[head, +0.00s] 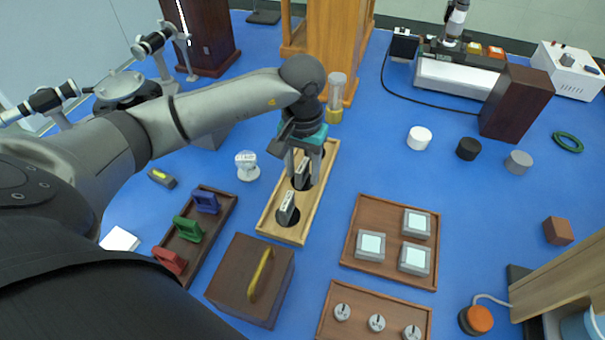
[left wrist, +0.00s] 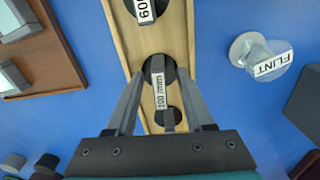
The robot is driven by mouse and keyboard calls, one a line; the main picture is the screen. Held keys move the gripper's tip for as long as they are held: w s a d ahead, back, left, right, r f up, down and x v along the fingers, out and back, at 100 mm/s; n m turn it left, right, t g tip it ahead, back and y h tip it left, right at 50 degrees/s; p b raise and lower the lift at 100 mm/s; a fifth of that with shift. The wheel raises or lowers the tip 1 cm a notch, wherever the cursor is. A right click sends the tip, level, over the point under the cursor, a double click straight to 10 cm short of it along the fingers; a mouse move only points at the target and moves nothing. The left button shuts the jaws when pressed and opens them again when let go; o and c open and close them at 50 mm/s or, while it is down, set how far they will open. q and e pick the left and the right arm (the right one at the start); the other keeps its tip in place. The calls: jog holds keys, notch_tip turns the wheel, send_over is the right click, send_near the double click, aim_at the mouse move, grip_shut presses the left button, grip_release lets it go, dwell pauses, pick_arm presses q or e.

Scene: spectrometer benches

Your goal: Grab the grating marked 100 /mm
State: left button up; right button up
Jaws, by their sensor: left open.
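The grating marked "100 /mm" (left wrist: 158,88) stands in the middle round hole of a long wooden rack (head: 266,222). In the head view this grating (head: 302,174) shows partly below my left gripper (head: 303,180). My left gripper is open, and in the left wrist view its two fingers (left wrist: 160,76) lie on either side of the grating, with gaps. I cannot tell how far down the fingers reach. A second grating (head: 287,208), its label starting "60" in the left wrist view (left wrist: 143,10), stands in the near hole.
A clear piece labelled FLINT (left wrist: 262,58) stands beside the rack. A brown box with a yellow handle (head: 240,285) and a tray of coloured pieces (head: 222,218) are near left. A tray with square pieces (head: 393,200) lies to the right. A glass cylinder (head: 336,90) stands behind.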

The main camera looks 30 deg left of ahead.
pick_arm(q)
grip_shut()
jog(key=shift+r, duration=0.15)
dwell(0.6)
